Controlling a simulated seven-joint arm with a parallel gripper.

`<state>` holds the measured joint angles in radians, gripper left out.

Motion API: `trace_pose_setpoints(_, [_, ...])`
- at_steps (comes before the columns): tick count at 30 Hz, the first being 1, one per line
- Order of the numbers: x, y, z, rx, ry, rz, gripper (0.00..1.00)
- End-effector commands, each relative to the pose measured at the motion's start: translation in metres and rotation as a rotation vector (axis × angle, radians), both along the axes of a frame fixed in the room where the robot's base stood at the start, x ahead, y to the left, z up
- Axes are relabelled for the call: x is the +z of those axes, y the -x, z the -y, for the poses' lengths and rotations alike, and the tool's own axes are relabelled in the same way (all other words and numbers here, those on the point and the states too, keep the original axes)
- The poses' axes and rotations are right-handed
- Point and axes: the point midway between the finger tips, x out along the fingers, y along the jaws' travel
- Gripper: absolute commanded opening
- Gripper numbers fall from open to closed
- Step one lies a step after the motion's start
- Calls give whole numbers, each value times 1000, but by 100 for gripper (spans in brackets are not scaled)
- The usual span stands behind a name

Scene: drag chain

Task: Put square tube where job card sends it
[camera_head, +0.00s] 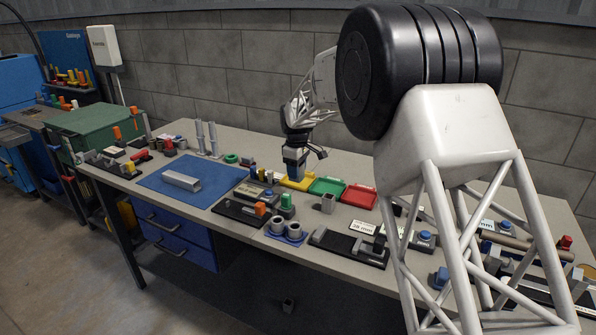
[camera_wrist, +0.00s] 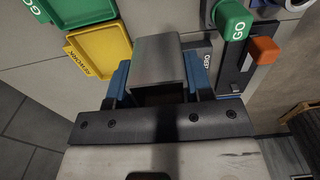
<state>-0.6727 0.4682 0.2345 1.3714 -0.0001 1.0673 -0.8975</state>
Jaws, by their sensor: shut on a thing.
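My gripper (camera_head: 295,165) hangs over the bench near the yellow tray (camera_head: 297,181). In the wrist view its blue fingers (camera_wrist: 158,88) are shut on a grey square tube (camera_wrist: 160,58), one on each side. The tube's open hollow faces the camera. The yellow tray (camera_wrist: 101,50) there reads REWORK, and the green tray (camera_wrist: 85,10) beside it reads GO. In the head view the green tray (camera_head: 327,187) and a red tray (camera_head: 359,197) stand to the right of the yellow one. I cannot make out a job card for certain.
A longer grey profile (camera_head: 182,180) lies on the blue mat (camera_head: 205,172). A black fixture with an orange block (camera_head: 260,209) and a green GO piece (camera_head: 287,202) stands close to the trays. A small square post (camera_head: 328,203) stands in front of them. The mat's right side is clear.

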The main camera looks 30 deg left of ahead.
Motion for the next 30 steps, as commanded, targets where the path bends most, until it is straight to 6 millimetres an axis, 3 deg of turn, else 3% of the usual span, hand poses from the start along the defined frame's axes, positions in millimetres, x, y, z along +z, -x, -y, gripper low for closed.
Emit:
trace_pose_setpoints(14, [-3,0,0,0,0,0,12])
trace_pose_setpoints(30, [-35,0,0,0,0,0,12])
